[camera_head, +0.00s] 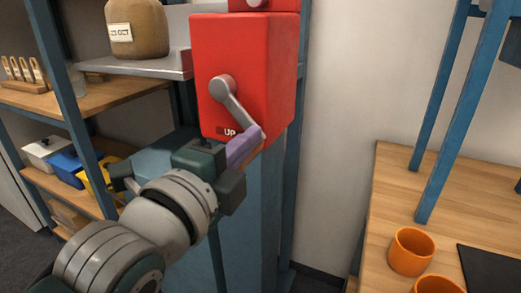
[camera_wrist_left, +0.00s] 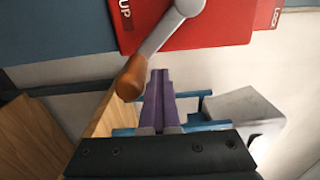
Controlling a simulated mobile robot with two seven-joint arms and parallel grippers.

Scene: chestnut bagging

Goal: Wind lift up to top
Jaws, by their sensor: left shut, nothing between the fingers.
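The red winch box (camera_head: 243,55), marked UP near its lower edge, stands on a blue post. Its grey crank (camera_head: 238,108) slants down and right from its hub. The crank's orange-brown grip (camera_wrist_left: 130,78) shows in the left wrist view and is mostly hidden in the head view. My left gripper (camera_head: 256,142) has purple fingers, shut and empty, with the tips close beside the grip; they also show in the left wrist view (camera_wrist_left: 158,76). I cannot tell whether they touch it. The metal lift platform (camera_head: 140,66) carries a brown jar (camera_head: 137,30) with a label. My right gripper is out of view.
Shelves (camera_head: 110,97) with coloured bins (camera_head: 67,166) stand at the left behind my arm. At the right is a wooden table (camera_head: 400,190) with orange cups (camera_head: 410,252), a dark mat (camera_head: 492,272) and blue uprights. Pale wall lies between the post and the table.

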